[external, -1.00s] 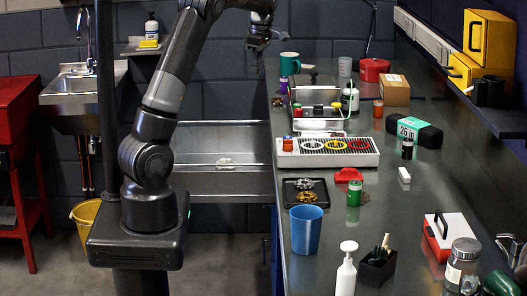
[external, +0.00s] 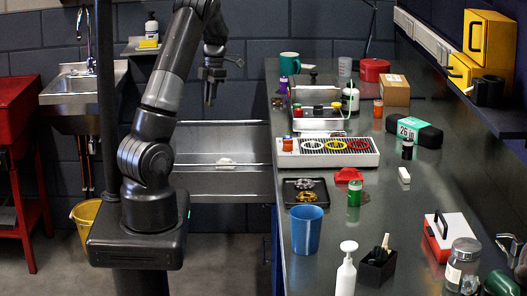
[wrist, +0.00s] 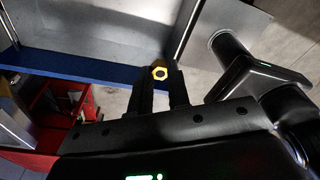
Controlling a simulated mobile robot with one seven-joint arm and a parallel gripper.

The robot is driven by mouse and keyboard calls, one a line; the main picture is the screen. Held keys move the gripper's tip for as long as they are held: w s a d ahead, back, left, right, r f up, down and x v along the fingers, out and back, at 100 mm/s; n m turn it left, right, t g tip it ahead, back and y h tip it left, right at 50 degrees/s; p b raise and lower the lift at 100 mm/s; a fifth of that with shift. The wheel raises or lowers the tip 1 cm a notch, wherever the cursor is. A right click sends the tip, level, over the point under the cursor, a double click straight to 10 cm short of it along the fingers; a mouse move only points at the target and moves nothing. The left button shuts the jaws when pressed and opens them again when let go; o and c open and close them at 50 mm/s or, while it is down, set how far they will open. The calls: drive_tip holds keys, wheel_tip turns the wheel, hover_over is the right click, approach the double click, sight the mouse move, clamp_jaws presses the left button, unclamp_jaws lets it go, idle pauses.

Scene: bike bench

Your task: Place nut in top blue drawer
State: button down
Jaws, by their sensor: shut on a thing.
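The nut (wrist: 160,73) is a small yellow hexagonal ring, seen in the wrist view between my fingertips. My gripper (external: 209,99) is shut on it and points down in the external view. It is in the air, apparently above the open drawer (external: 195,143), left of the bench. The drawer has a bare metal inside; its blue front edge (wrist: 85,66) runs across the wrist view just behind the fingers. The nut is too small to make out in the external view.
A small pale object (external: 226,160) shows at the drawer; I cannot tell what it is. The bench top (external: 405,215) at right holds a black tray (external: 290,198), a blue cup (external: 306,230) and several bottles. A red cabinet (external: 20,105) stands at far left.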

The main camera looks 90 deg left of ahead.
wheel_tip(320, 180, down, 19)
drive_tip(key=s+a+f, duration=0.2)
drive_tip(key=s, duration=0.1)
drive_tip(key=s+a+f, duration=0.5)
drive_tip(key=shift+s+a+f, duration=0.15)
drive_tip(key=shift+s+a, duration=0.15)
drive_tip(key=shift+s, duration=0.1)
drive_tip(key=shift+f, duration=2)
drive_tip(key=shift+f, duration=0.2)
drive_tip(key=c, duration=1.4)
unclamp_jaws()
drive_tip(key=shift+o, duration=0.2)
drive_tip(key=shift+r, duration=0.1)
wheel_tip(320, 180, up, 12)
drive_tip(key=w, duration=0.1)
drive_tip(key=shift+a, duration=0.4)
